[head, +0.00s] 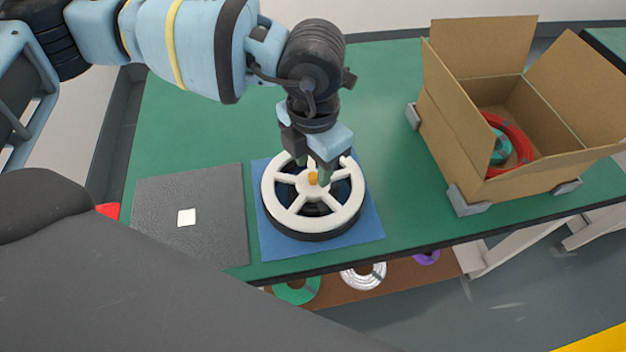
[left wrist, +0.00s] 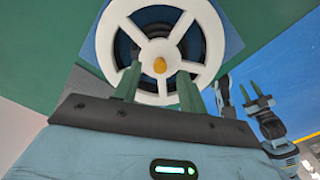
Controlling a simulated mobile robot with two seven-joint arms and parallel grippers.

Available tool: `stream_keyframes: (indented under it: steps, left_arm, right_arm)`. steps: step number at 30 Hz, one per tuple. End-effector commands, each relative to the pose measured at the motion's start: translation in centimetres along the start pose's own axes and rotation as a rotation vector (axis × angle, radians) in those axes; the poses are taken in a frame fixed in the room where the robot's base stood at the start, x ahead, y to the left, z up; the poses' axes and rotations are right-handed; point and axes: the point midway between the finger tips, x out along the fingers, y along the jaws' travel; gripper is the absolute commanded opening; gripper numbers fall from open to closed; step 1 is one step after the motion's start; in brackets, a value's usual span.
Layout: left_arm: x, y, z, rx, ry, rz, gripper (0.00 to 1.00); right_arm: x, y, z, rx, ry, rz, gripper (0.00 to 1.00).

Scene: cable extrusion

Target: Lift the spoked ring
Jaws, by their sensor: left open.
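The white spoked ring (head: 272,201) lies flat on top of a dark round coil (head: 300,235) on a blue mat (head: 363,232). A small orange knob (head: 313,179) is at its centre. My left gripper (head: 314,169) points down over the ring's hub, its fingers open near the knob. In the left wrist view the ring (left wrist: 203,72) fills the area beyond the left fingers (left wrist: 160,92), which stand apart on both sides of the knob with nothing between them. Whether they touch the ring I cannot tell. My right gripper (left wrist: 257,92) shows at the right of that view, fingers apart and empty.
A grey mat (head: 215,220) with a white square (head: 187,217) lies left of the blue mat. An open cardboard box (head: 460,130) holding red and teal coils stands on the right. Green table (head: 385,100) is bare between. More coils lie on a shelf below the front edge.

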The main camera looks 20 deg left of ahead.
Motion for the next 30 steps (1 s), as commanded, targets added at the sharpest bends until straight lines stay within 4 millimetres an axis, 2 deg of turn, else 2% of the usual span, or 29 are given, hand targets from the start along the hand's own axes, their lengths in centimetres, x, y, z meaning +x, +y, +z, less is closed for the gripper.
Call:
stream_keyframes:
  steps: [5,13,23,30]
  left_arm:
    - [1.9,0.0,0.0,-0.001,0.0,-0.001,0.42]
    - [2.1,0.0,0.0,-0.002,0.0,0.0,0.42]
    - [2.1,0.0,0.0,-0.002,-0.001,0.0,0.0]
    - [2.1,0.0,0.0,-0.002,-0.001,0.0,0.0]
  right_arm:
    - [0.1,0.0,0.0,0.002,0.001,0.0,0.36]
    - [0.1,0.0,0.2,0.003,-0.004,0.0,0.36]
    - [0.1,0.0,0.4,0.003,-0.007,0.0,0.36]
    - [0.1,0.0,0.4,0.003,-0.007,0.0,0.36]
